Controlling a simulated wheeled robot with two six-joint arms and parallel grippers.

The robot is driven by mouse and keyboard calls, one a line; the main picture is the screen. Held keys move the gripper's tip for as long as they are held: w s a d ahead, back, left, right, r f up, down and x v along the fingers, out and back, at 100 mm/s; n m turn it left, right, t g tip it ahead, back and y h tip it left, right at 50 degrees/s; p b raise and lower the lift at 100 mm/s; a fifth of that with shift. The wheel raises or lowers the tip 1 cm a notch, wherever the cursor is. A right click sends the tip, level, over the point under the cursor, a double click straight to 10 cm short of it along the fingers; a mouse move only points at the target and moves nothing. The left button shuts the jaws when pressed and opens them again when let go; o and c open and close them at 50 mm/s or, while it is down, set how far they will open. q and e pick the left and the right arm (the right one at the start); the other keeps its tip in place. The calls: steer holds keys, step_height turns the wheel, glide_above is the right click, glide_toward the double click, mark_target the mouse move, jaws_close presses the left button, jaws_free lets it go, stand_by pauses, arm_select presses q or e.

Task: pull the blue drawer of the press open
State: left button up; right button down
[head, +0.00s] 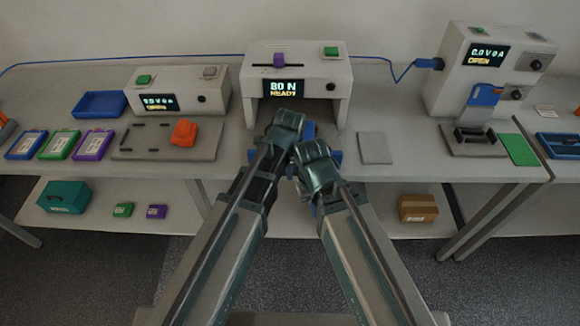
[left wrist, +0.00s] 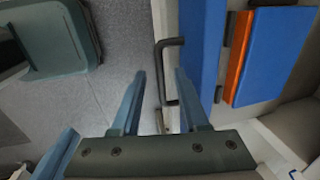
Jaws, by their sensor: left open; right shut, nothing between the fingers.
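The press (head: 294,72) stands at the middle back of the bench, its display reading 80 N READY. Its blue drawer (head: 337,157) is mostly hidden behind my arms in the head view. In the left wrist view the blue drawer front (left wrist: 200,55) runs up the picture, with a black bar handle (left wrist: 167,42) on it. My left gripper (left wrist: 160,75) is open, and the handle shows between its fingertips; I cannot tell if they touch it.
A blue slab with an orange edge (left wrist: 270,55) lies behind the drawer front. An orange block (head: 184,133) sits on a grey plate at left. A grey pad (head: 375,148) lies right of the press. A cycler (head: 482,72) stands farther right.

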arm_select(q)
step_height(320, 180, up, 12)
steer(key=s+p, duration=0.2)
steer(key=p, duration=0.9)
steer(key=shift+s, duration=0.2)
steer(key=s+a+f+n+g+y+b, duration=0.1)
steer(key=s+a+f+n+b, duration=0.3)
steer(key=s+n, duration=0.7)
steer(key=shift+s+a+f+n+g+b, duration=0.4)
steer(key=shift+f+n+g+b, duration=0.4)
steer(key=shift+f+n+b, duration=0.65)
steer(key=shift+f, duration=0.15)
step_height(320, 180, down, 17)
steer(key=s+a+b, duration=0.1)
steer(key=b, duration=1.6)
steer(key=shift+a, duration=0.15)
